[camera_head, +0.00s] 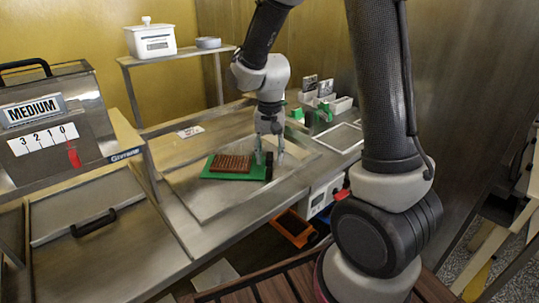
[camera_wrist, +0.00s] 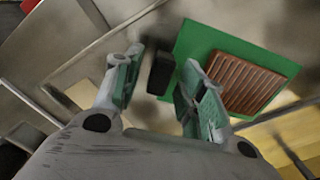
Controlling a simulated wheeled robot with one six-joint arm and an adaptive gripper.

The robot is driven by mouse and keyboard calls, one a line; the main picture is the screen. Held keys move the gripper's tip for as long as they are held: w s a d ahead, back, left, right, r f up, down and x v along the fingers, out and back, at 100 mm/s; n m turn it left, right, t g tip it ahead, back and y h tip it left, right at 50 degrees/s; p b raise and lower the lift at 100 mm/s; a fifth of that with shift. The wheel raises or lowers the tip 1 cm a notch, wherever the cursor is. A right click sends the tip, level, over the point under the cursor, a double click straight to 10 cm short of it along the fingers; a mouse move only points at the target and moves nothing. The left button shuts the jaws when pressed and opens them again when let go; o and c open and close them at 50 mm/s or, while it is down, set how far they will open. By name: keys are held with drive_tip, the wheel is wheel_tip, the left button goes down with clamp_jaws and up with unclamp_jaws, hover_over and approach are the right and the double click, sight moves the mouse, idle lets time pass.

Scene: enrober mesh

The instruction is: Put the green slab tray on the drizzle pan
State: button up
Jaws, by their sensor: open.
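The green slab tray (camera_head: 238,174) lies flat on a square metal panel (camera_head: 190,205) of the bench, with a brown ridged slab (camera_head: 229,163) on it. A black grip (camera_wrist: 160,72) stands out from one side of the tray. My gripper (camera_head: 270,157) is low over the tray's right end. In the wrist view my gripper (camera_wrist: 160,78) is open, its fingers on either side of the black grip, with gaps showing. A shallow light-rimmed pan (camera_head: 341,137) lies on the bench at the right; I cannot tell for certain that it is the drizzle pan.
A machine marked MEDIUM (camera_head: 55,125) stands at the left. A shelf (camera_head: 175,55) behind holds a white lidded tub (camera_head: 150,39). Small green and white holders (camera_head: 318,108) stand behind the pan. An orange bin (camera_head: 294,228) is below the bench's front edge.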

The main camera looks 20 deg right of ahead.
wheel_tip(320, 180, up, 11)
drive_tip(key=s+d+r+n+t, duration=0.1)
drive_tip(key=s+d+r, duration=0.1)
drive_tip(key=s, duration=0.4)
drive_tip(key=s+d+r+n+t, duration=0.2)
drive_tip(key=s+d, duration=0.1)
drive_tip(key=s, duration=0.4)
drive_tip(key=s+d+r+n+t, duration=0.1)
drive_tip(key=s+d+r+n, duration=0.1)
drive_tip(key=s, duration=0.5)
drive_tip(key=shift+d+r, duration=0.55)
drive_tip(key=shift+d, duration=0.2)
